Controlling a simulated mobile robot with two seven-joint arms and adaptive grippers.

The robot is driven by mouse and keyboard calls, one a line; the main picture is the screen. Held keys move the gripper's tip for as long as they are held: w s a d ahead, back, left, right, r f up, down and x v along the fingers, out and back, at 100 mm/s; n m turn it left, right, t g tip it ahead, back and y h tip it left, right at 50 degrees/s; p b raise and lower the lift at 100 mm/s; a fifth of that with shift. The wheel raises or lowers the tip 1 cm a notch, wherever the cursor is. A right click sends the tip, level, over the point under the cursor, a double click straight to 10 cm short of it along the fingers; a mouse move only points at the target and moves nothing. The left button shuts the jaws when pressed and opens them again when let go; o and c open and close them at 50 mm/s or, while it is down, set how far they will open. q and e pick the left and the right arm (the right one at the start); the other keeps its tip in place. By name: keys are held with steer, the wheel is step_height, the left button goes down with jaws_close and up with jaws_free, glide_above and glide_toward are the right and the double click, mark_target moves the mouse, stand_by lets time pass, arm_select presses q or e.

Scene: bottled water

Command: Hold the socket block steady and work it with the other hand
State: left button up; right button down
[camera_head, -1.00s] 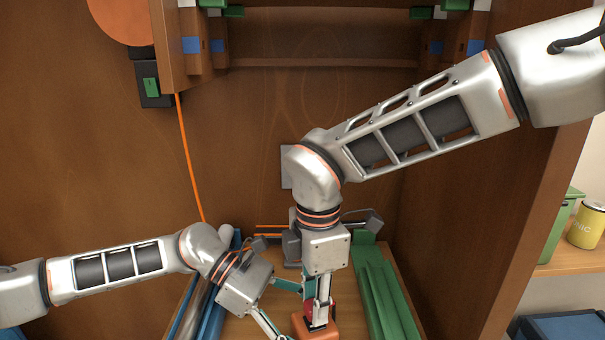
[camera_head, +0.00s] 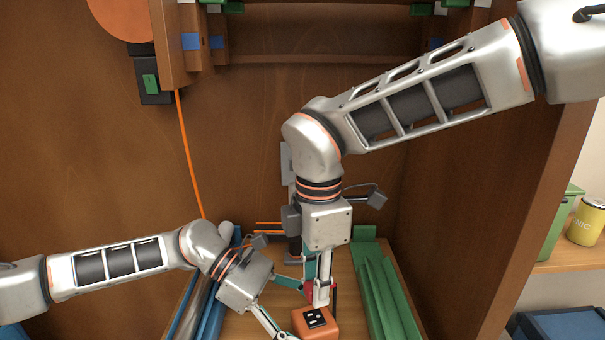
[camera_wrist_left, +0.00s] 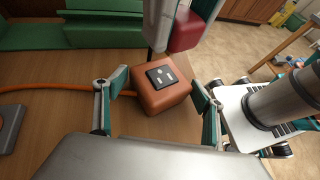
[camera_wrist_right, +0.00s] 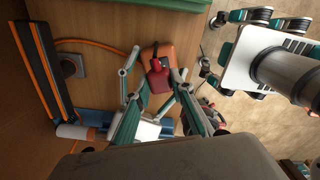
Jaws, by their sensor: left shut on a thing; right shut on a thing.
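The orange socket block (camera_head: 330,326) sits on the wooden worktop, its black slotted face up and bare. In the left wrist view the block (camera_wrist_left: 160,97) is between the two fingertips of my left gripper (camera_wrist_left: 158,88), which is shut on it. My right gripper (camera_head: 317,290) points down above the block, shut on a red plug (camera_wrist_left: 186,32). The plug is above and apart from the black face in the left wrist view. In the right wrist view the red plug (camera_wrist_right: 158,82) covers part of the block. In the head view my right fingers mostly hide it.
Green rails (camera_head: 382,290) lie right of the block, and blue and grey bars (camera_head: 205,300) lie to the left. An orange cable (camera_wrist_left: 50,90) runs left from the block. A brown cabinet wall (camera_head: 470,200) stands close on the right. Bare worktop (camera_head: 235,325) lies between the bars.

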stand_by(0.4)
arm_select(q)
steer(key=o, duration=1.1)
